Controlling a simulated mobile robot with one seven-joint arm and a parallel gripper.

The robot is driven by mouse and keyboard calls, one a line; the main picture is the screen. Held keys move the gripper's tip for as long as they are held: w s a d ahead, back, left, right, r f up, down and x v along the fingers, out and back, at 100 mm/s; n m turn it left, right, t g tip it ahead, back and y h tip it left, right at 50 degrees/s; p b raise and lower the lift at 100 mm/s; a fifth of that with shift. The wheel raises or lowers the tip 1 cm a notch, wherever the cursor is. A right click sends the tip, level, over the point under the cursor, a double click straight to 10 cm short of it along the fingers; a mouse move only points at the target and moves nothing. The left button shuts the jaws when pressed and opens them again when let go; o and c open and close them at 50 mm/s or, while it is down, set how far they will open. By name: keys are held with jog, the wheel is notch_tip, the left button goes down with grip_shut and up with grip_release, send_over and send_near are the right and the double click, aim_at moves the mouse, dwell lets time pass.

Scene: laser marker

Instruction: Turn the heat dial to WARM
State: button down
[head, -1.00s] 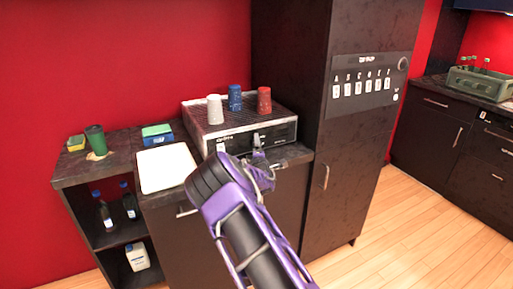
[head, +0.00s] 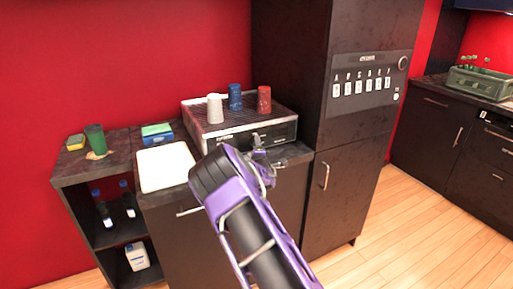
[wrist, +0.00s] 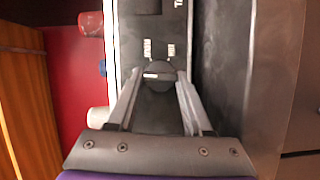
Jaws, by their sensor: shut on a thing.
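The black warmer machine (head: 225,142) stands on the counter, its front panel facing my arm. My gripper (head: 259,145) is at this panel in the head view. In the wrist view, the round black heat dial (wrist: 158,76) with a white pointer mark sits between the fingertips of my gripper (wrist: 158,80), which is shut on it. Small white labels (wrist: 147,48) show on the panel by the dial, too small to read. The dial is mostly hidden by the gripper in the head view.
White, blue and red cups (head: 235,97) stand upside down on the machine's top. A white tray (head: 165,166) lies on the counter to the left. A tall dark cabinet (head: 340,135) with a lettered panel rises close on the right.

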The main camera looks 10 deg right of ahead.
jog(key=m, duration=0.1)
jog(key=m+g+b, duration=0.1)
jog(key=m, duration=0.1)
jog(key=m+g+y+b, duration=0.1)
jog(key=m, duration=0.1)
jog(key=shift+d+r, duration=0.2)
jog(key=shift+r, duration=0.05)
jog(key=shift+r+m+g+y, duration=0.15)
jog(key=shift+m+g+y, duration=0.35)
jog(key=shift+m, duration=0.6)
jog(key=shift+m+y+p, duration=0.3)
jog(key=shift+m+p, duration=0.2)
jog(key=shift+m, duration=0.1)
jog(key=shift+c, duration=1.6)
grip_release()
